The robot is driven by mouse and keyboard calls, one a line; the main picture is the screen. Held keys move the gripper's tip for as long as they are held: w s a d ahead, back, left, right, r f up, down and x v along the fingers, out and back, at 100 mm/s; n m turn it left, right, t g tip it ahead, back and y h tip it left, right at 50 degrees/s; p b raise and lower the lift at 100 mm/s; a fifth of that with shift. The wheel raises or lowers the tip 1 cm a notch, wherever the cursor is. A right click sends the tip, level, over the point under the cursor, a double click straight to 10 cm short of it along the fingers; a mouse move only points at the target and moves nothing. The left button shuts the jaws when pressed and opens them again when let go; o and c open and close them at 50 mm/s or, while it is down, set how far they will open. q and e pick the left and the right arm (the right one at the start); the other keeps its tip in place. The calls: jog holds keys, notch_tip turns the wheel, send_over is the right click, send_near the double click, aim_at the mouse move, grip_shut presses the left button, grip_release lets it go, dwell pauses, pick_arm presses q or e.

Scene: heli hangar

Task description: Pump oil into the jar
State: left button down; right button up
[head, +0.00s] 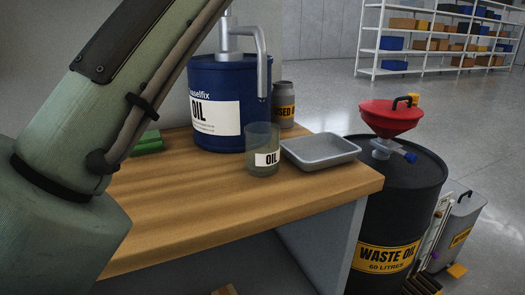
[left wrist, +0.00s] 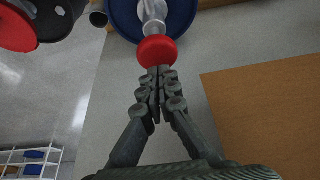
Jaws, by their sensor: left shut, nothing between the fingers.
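The blue oil drum (head: 215,105) stands on the wooden table, with a grey pump (head: 226,30) on its lid. The pump's spout (head: 264,75) bends over and points down. The clear jar (head: 261,140) with an OIL label stands upright on the table below the spout; I cannot tell how much is in it. In the left wrist view, the pump's red knob (left wrist: 157,49) shows above the blue drum (left wrist: 184,15). My left gripper (left wrist: 157,73) is shut and empty, its fingertips at the knob's edge; I cannot tell whether they touch. My right gripper is not in view.
A grey tray (head: 321,149) lies right of the jar, and a grey used-oil can (head: 284,98) stands behind. A black waste oil drum (head: 395,205) with a red funnel (head: 390,118) stands right of the table (head: 235,215). Green items (head: 148,142) lie left of the blue drum.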

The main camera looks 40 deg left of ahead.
pick_arm(q)
jog(key=shift+f, duration=0.15)
jog(key=shift+f+b, duration=2.65)
jog(key=shift+f, duration=0.05)
jog(key=shift+r, duration=0.1)
jog(key=shift+r+p, duration=2.75)
jog(key=shift+f, duration=0.15)
